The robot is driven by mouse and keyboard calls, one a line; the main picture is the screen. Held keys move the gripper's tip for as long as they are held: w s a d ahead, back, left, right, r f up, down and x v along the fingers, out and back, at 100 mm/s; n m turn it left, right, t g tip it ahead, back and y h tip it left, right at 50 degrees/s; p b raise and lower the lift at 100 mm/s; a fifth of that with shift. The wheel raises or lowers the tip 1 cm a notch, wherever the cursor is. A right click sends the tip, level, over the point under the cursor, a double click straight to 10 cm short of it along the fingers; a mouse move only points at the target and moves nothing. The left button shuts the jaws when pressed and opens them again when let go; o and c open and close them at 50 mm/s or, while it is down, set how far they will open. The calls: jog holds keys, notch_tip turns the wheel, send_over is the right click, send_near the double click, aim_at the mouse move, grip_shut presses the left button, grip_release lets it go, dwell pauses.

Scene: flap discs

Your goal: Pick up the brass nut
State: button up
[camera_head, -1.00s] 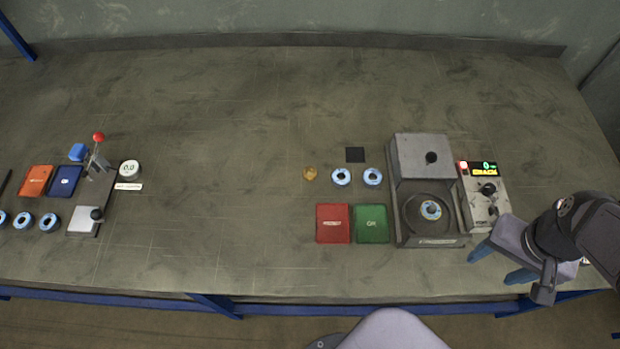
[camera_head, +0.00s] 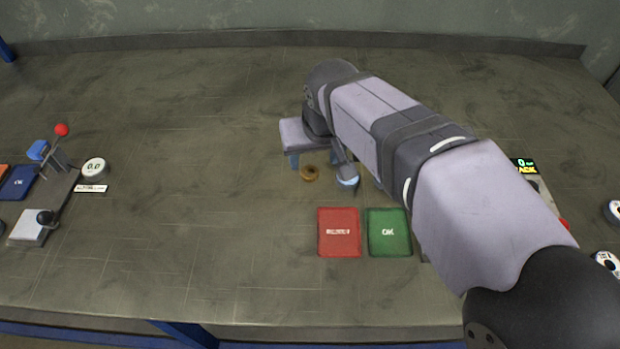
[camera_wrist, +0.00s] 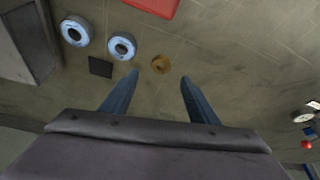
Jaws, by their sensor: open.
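The brass nut (camera_head: 310,173) is a small golden-brown ring lying on the bench, left of the flap discs. In the wrist view the nut (camera_wrist: 161,64) lies just beyond the fingertips, roughly in line with the gap between them. My gripper (camera_wrist: 158,78) is open, with its two blue fingers apart and nothing between them. In the head view my gripper (camera_head: 311,160) is just behind the nut, and my arm crosses over the bench from the right. I cannot tell the exact height of the fingers above the bench.
Two blue-white flap discs (camera_wrist: 122,46) and a black square pad (camera_wrist: 101,66) lie left of the nut in the wrist view. A red tray (camera_head: 339,232) and a green tray (camera_head: 389,232) stand nearer the front. My arm hides most of the machine.

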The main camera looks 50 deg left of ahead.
jog(key=shift+p+x, duration=0.7)
jog(key=shift+x, duration=2.9)
jog(key=shift+s, duration=0.15)
jog(key=shift+c, duration=0.2)
jog(key=c, duration=1.3)
jog(key=shift+o, duration=0.2)
